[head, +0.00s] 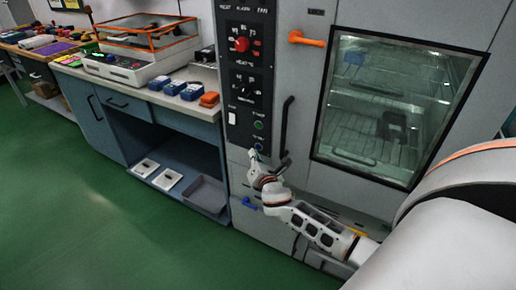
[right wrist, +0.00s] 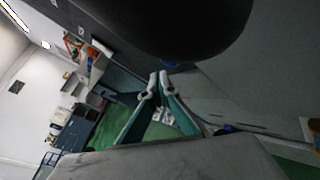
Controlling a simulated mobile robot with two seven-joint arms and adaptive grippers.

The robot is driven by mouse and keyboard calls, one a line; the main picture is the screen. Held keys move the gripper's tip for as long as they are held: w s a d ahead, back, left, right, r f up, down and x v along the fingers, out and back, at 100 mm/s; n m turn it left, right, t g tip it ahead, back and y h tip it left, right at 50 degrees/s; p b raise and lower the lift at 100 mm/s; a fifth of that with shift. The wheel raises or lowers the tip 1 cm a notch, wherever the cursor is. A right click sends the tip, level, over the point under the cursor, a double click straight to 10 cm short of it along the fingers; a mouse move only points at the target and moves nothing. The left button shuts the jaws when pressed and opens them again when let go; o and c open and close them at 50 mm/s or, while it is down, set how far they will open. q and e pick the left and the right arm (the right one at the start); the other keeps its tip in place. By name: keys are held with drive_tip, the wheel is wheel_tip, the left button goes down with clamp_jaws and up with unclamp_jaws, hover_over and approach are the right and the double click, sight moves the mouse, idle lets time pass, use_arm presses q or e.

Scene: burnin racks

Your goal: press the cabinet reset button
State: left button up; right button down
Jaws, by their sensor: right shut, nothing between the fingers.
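The grey cabinet (head: 300,120) has a dark control panel (head: 247,60) on its left side. In the right wrist view the closed fingertips (right wrist: 159,76) point at a small blue spot; contact cannot be made out. My left gripper is out of view.
A dark vertical handle (head: 285,126) stands just right of the gripper. A blue workbench (head: 160,112) with instruments stands left. The green floor in front is clear.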

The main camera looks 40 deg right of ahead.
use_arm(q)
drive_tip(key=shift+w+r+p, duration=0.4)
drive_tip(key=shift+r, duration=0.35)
use_arm(e)
drive_tip(key=a, duration=0.1)
drive_tip(key=s+a, duration=0.1)
drive_tip(key=a, duration=0.2)
drive_tip(key=shift+s+a, duration=0.25)
drive_tip(key=shift+s, duration=0.15)
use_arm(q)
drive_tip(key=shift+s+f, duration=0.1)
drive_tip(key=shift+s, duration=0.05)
